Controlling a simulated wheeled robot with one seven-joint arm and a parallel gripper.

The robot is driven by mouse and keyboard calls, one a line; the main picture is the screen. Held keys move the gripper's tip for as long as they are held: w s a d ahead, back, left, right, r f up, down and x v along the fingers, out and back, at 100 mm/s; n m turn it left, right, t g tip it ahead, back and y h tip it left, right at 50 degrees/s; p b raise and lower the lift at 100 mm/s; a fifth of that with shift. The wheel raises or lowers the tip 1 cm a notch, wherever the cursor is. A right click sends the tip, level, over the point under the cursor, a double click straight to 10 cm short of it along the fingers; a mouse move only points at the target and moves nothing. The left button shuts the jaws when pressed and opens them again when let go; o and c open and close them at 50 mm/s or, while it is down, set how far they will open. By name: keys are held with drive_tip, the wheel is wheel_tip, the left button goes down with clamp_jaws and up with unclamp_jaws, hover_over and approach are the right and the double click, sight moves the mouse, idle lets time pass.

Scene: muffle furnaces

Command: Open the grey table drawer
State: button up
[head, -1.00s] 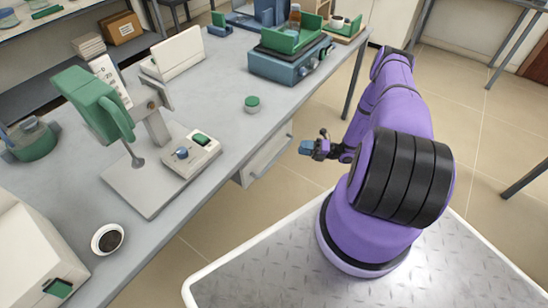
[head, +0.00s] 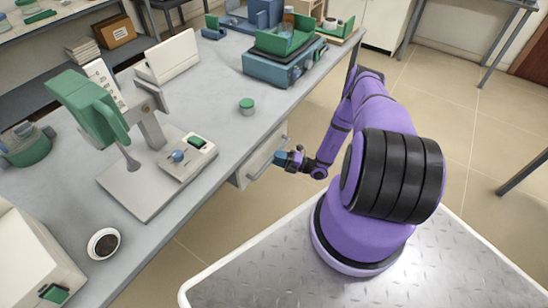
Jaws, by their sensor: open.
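The grey table drawer (head: 258,160) sits under the front edge of the grey table (head: 215,100), with a bar handle (head: 267,161) along its front. It looks shut. My gripper (head: 280,158) is right by the drawer front, at the upper part of the handle in the picture. It is open. Its fingertips are small and partly overlap the drawer, so I cannot tell whether they are around the handle or touching it.
The floor (head: 310,115) in front of the drawer is clear except for my arm.

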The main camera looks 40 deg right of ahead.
drive_tip(key=shift+x, duration=1)
clamp_jaws()
drive_tip(key=s+d, duration=0.4)
drive_tip(key=s, duration=0.6)
drive_tip(key=s+d, duration=0.4)
drive_tip(key=s, duration=0.7)
drive_tip(key=shift+s, duration=0.25)
unclamp_jaws()
